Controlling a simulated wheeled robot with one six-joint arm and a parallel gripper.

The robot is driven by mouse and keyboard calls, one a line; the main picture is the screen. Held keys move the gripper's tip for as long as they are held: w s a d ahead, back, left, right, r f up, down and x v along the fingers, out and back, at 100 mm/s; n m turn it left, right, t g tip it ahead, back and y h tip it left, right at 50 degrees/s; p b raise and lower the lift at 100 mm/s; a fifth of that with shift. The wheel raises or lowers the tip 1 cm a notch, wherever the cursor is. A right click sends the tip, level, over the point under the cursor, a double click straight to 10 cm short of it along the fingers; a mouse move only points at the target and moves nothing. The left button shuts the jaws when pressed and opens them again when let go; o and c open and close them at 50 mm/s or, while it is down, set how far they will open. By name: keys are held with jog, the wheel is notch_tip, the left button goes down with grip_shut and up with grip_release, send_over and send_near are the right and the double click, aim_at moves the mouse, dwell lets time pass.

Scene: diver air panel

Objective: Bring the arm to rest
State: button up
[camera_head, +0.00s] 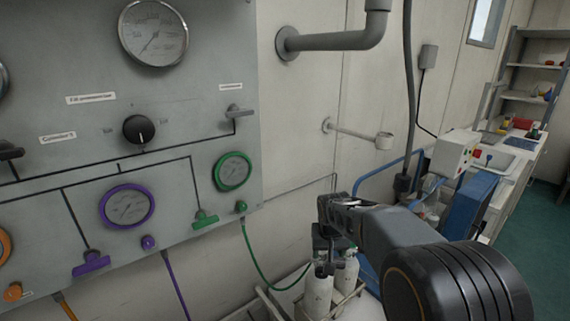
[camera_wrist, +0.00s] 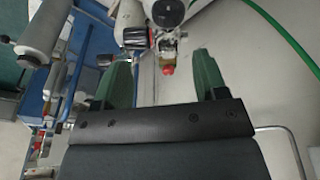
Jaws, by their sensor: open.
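My gripper (camera_head: 333,243) is in front of the white wall, to the right of the grey air panel (camera_head: 190,100), above some white cylinders (camera_head: 319,290). It is apart from the panel. In the wrist view my gripper (camera_wrist: 162,72) shows two green fingers spread apart with nothing held between them. A small brass fitting with a red tip (camera_wrist: 168,68) shows beyond the gap between the fingers. My dark arm reaches in from the lower right of the head view.
A green hose (camera_head: 262,270) hangs from the panel near my gripper. A pipe bracket (camera_head: 383,140) sticks out from the wall above. Blue equipment (camera_head: 468,205) and a bench (camera_head: 510,165) stand at the right. Green floor (camera_head: 540,240) is clear at far right.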

jog(key=s+r+t+p, duration=0.1)
jog(key=s+r, duration=0.4)
jog(key=s, duration=1.6)
jog(key=shift+d+r+n+y+p, duration=0.15)
jog(key=shift+d+n+y+p, duration=0.25)
jog(key=shift+p, duration=0.35)
jog(key=shift+s, duration=0.1)
jog(key=shift+c, duration=0.4)
